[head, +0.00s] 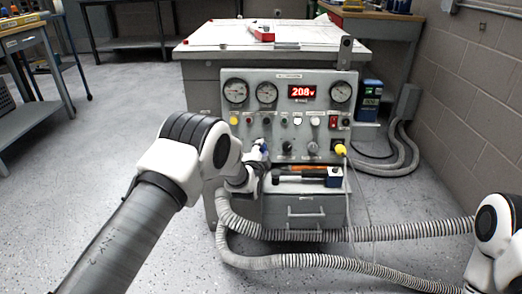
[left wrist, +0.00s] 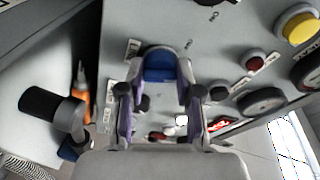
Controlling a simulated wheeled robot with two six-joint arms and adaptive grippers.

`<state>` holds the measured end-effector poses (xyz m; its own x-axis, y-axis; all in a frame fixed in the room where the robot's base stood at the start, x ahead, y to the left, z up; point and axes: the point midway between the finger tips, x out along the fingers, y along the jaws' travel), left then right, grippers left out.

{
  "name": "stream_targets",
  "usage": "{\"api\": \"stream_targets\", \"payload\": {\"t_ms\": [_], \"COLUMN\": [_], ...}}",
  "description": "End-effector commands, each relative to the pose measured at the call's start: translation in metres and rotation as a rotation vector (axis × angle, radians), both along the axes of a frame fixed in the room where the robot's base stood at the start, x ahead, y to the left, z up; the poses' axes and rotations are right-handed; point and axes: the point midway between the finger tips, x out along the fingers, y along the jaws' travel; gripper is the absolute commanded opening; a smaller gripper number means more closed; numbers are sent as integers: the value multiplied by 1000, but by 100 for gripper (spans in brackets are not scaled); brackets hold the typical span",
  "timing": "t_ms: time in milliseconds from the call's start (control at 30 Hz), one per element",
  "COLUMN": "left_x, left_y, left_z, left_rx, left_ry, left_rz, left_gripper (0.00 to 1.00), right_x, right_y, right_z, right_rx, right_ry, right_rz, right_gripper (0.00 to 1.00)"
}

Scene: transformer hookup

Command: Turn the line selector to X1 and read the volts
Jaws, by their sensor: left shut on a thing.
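The grey test panel (head: 240,108) stands on the front of a workbench. Its red digital display (head: 302,92) reads 208 V. My left gripper (head: 262,152) is at the panel's lower left. In the left wrist view its two fingers (left wrist: 159,80) are shut on a blue knob (left wrist: 160,66), one on each side. The knob shows as a small blue patch (head: 264,147) in the head view. It looks like the line selector, but its label and pointer position are not readable. My right arm shows at the lower right; its gripper is out of frame.
Round gauges (head: 267,91), a yellow button (head: 234,120) and dark knobs (head: 287,146) sit close by on the panel. Tools lie on the drawer top (head: 270,188) below. Grey hoses (head: 300,262) cross the floor.

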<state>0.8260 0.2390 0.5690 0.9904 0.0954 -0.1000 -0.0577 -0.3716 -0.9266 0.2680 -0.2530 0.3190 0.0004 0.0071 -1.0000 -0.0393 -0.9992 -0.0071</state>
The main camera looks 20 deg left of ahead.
Motion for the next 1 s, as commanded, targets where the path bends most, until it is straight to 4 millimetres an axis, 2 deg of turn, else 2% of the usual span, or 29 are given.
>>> {"api": "stream_targets", "payload": {"t_ms": [100, 133, 167, 200, 567, 667, 1000], "left_x": [1, 1, 0, 0, -6, -20, -101], "left_y": [0, 0, 0, 0, -1, -3, -11], "left_z": [1, 1, 1, 1, 1, 2, 11], "left_rx": [0, 0, -1, -1, 0, 1, 1], "left_ry": [-2, -2, -2, -2, 1, 2, 1], "left_rz": [0, 0, 0, 0, 0, -1, -1], "left_gripper": [0, 44, 55, 59, 59, 59, 59], "right_x": [0, 0, 0, 0, 0, 0, 0], "right_y": [0, 0, 0, 0, 0, 0, 0], "right_z": [0, 0, 0, 0, 0, 0, 0], "right_rx": [0, 0, 0, 0, 0, 0, 0], "right_ry": [0, 0, 0, 0, 0, 0, 0], "right_rz": [0, 0, 0, 0, 0, 0, 0], "right_gripper": [0, 0, 0, 0, 0, 0, 0]}}
